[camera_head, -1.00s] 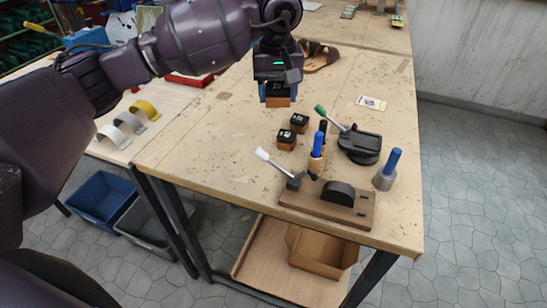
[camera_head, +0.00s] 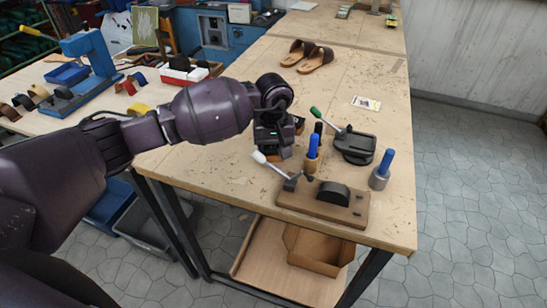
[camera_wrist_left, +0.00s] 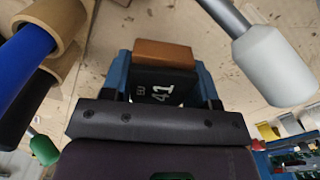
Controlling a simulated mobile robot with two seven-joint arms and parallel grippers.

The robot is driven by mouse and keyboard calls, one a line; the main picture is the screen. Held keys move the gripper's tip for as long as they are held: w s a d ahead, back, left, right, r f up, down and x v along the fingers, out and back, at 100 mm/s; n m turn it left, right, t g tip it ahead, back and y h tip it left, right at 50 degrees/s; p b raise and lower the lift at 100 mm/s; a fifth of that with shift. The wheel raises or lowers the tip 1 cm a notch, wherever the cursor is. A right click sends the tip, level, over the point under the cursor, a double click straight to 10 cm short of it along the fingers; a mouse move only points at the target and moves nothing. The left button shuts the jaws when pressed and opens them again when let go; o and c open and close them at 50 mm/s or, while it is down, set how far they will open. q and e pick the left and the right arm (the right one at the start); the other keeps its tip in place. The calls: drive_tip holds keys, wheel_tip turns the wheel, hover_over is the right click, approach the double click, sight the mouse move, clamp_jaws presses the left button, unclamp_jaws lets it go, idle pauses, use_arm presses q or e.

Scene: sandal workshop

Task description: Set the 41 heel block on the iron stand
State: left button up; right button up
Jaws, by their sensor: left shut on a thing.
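My left gripper (camera_head: 275,150) is low over the near part of the bench, left of the tools. In the left wrist view its blue fingers (camera_wrist_left: 163,88) are shut on the 41 heel block (camera_wrist_left: 163,75), which has a black face with white "41" and a brown wooden part. In the head view the gripper hides this block. A black metal piece with a green-handled lever (camera_head: 354,146), possibly the iron stand, lies to the right. A wooden board (camera_head: 294,203) bears a black rounded piece (camera_head: 333,193) and a white-handled lever (camera_head: 265,161). My right gripper is out of view.
Blue- and black-handled tools in a brown holder (camera_head: 312,165) stand close right of the gripper. A blue-handled tool (camera_head: 381,170) stands farther right. Another dark-and-brown block (camera_head: 299,124) is partly hidden behind my gripper.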

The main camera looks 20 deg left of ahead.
sight(273, 159)
use_arm(q)
drive_tip(key=shift+f, duration=1.8)
drive_tip(key=shift+f, duration=0.1)
drive_tip(key=o, duration=0.9)
